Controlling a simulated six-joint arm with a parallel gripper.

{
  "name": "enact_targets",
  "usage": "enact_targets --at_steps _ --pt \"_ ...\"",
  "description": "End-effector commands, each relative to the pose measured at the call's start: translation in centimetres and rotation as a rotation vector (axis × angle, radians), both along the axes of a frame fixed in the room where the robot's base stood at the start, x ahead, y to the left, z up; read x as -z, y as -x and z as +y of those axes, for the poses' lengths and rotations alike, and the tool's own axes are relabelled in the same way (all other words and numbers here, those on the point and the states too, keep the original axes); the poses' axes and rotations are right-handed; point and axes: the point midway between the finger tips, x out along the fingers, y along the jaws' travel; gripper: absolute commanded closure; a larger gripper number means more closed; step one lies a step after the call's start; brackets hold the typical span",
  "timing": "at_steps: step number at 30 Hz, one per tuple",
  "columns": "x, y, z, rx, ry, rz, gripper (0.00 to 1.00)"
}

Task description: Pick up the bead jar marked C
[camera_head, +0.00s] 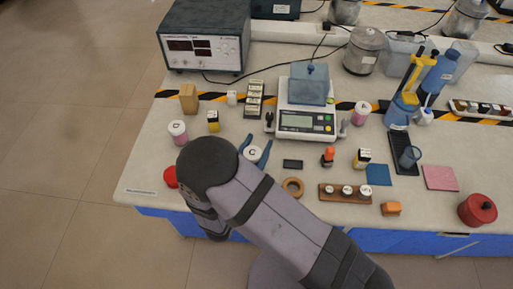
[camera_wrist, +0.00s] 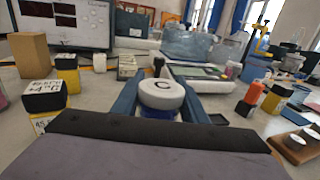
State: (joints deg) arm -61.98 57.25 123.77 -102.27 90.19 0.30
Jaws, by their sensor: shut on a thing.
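The bead jar marked C (camera_wrist: 161,94) has a white lid with a black C and a blue body below it. In the head view the white lid of jar C (camera_head: 253,153) shows just past my arm, near the bench's front left. My gripper (camera_wrist: 158,100) has its blue fingers on both sides of the jar and is shut on it. In the head view my gripper (camera_head: 254,150) shows only its blue fingertips beside the lid. The jar looks upright. Its lower part is hidden, so I cannot tell whether it touches the bench.
A white jar marked D (camera_head: 177,131) and a yellow-black bottle (camera_head: 213,121) stand to the left. A balance (camera_head: 308,122) stands behind. A black block (camera_head: 292,164), a wooden ring (camera_head: 292,187) and a wooden rack of small jars (camera_head: 327,197) lie to the right.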

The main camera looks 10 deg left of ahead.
Motion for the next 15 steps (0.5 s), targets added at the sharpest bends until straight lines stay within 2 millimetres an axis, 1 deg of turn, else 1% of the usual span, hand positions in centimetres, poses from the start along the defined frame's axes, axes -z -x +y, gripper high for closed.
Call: enact_targets --at_steps 5,15 --pt "-1.6 0.0 0.0 0.000 -0.004 -0.002 0.85" --pt "-6.5 0.0 0.0 0.000 -0.005 -0.004 0.85"
